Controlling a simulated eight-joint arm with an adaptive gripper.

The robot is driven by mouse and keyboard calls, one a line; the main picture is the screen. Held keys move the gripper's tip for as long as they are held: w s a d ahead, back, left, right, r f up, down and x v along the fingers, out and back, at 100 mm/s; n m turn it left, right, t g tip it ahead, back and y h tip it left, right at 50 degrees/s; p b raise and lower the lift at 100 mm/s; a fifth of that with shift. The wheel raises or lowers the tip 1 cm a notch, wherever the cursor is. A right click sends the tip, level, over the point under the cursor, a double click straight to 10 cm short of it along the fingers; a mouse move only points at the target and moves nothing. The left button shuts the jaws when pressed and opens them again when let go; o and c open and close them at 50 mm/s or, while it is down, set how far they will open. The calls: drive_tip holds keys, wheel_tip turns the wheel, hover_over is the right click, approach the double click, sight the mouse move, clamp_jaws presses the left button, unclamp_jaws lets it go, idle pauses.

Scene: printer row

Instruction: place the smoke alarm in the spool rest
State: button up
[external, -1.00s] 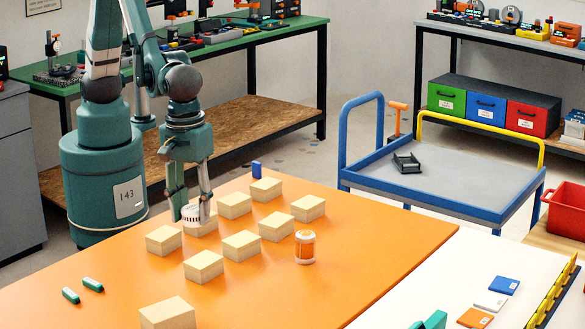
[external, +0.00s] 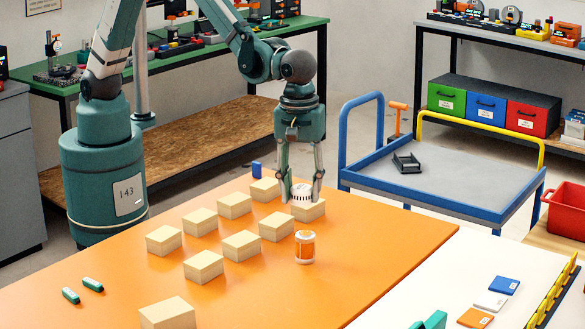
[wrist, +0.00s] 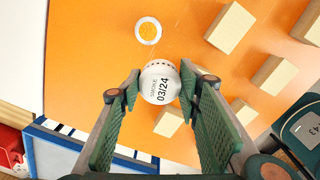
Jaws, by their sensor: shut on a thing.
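The smoke alarm (external: 301,190) is a small white round puck. In the wrist view its face (wrist: 160,83) reads SMOKE 03/24. My gripper (external: 301,194) is shut on it, with a green-padded finger on each side, which also shows in the wrist view (wrist: 160,85). In the external view the alarm appears just over the rear right wooden block (external: 309,211); the exact gap cannot be told. The spool rest (external: 406,163) seems to be the small dark cradle on the grey top of the blue trolley, right of my gripper. It looks empty.
Several wooden blocks (external: 241,245) stand on the orange table (external: 385,250). An orange-labelled jar (external: 305,247) stands in front of my gripper. The blue trolley (external: 500,215) has raised rims and tall handles (external: 343,140). Its grey top is mostly clear. A blue piece (external: 257,169) stands at the table's back.

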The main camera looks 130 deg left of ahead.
drive_tip(key=w+a+n+p, duration=0.1)
drive_tip(key=w+a+n, duration=0.1)
drive_tip(key=a, duration=1.4)
drive_tip(key=w+a+n, duration=0.1)
drive_tip(key=w+a, duration=0.1)
drive_tip(key=a, duration=1.5)
drive_tip(key=s+a+n, duration=0.1)
drive_tip(key=s+a, duration=0.3)
drive_tip(key=a, duration=0.7)
drive_tip(key=s+a+n, duration=0.1)
drive_tip(key=s+a, duration=0.3)
drive_tip(key=a, duration=0.8)
drive_tip(key=s+a+n, duration=0.1)
drive_tip(key=s+a, duration=0.2)
drive_tip(key=a, duration=0.8)
drive_tip(key=shift+s+a+r+p, duration=0.15)
drive_tip(key=shift+s+a+p, duration=0.25)
drive_tip(key=shift+p, duration=0.05)
wheel_tip(320, 180, down, 6)
drive_tip(key=shift+f, duration=0.2)
drive_tip(key=shift+f+b, duration=0.35)
drive_tip(key=shift+f, duration=1.45)
